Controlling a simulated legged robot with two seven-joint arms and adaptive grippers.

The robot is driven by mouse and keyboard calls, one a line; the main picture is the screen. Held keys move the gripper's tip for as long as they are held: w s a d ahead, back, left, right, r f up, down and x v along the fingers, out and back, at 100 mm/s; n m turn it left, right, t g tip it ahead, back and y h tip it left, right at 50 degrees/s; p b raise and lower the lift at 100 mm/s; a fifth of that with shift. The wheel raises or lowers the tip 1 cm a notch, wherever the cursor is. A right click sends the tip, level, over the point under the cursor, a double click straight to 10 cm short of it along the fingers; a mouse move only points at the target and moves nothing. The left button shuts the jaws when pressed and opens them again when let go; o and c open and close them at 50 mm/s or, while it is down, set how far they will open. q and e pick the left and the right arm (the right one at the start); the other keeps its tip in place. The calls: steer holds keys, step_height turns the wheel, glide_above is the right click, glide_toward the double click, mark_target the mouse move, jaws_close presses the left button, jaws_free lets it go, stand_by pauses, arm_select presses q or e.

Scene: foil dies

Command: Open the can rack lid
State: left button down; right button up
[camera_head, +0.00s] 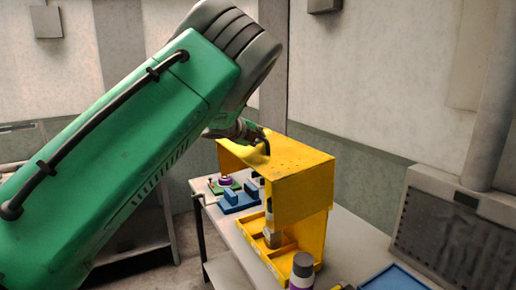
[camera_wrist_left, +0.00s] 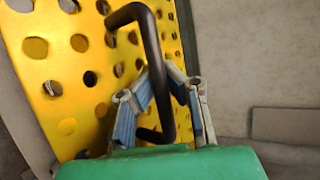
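The yellow can rack (camera_head: 313,235) stands on the table, with a grey can (camera_head: 271,237) in its tray. Its yellow lid (camera_head: 300,188), a perforated top with a front panel, sits above the tray, and a gap shows beneath it. The perforated yellow sheet (camera_wrist_left: 70,60) fills the left of the left wrist view. Its black bent handle (camera_wrist_left: 152,40) passes between my left gripper's fingers (camera_wrist_left: 163,75), which look closed around it. In the head view my left gripper (camera_head: 243,131) is at the lid's top, partly hidden by my green arm. My right gripper is not in view.
A can with a dark cap (camera_head: 302,268) stands in front of the rack. A blue tray (camera_head: 395,279) lies at the lower right. Blue blocks (camera_head: 238,200) and small parts sit left of the rack. A large grey unit (camera_head: 450,225) stands at right.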

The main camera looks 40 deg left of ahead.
arm_select(q)
steer(key=r, duration=0.1)
steer(key=w, duration=0.1)
steer(key=w+r+g, duration=0.1)
steer(key=shift+w+d+r, duration=0.2)
steer(key=shift+d+r, duration=0.05)
steer(key=shift+r, duration=0.1)
steer(key=shift+w+d+r+m+g+y, duration=0.15)
steer(key=shift+w+r+g, duration=0.1)
steer(key=shift+w, duration=0.2)
steer(key=shift+w+d+r+m+g+y, duration=0.15)
steer(key=shift+w+g, duration=0.1)
steer(key=shift+w, duration=0.15)
steer(key=c, duration=1.6)
jaws_free()
steer(key=shift+s, duration=0.1)
steer(key=shift+o, duration=0.2)
steer(key=shift+s, duration=0.3)
steer(key=shift+f, duration=0.15)
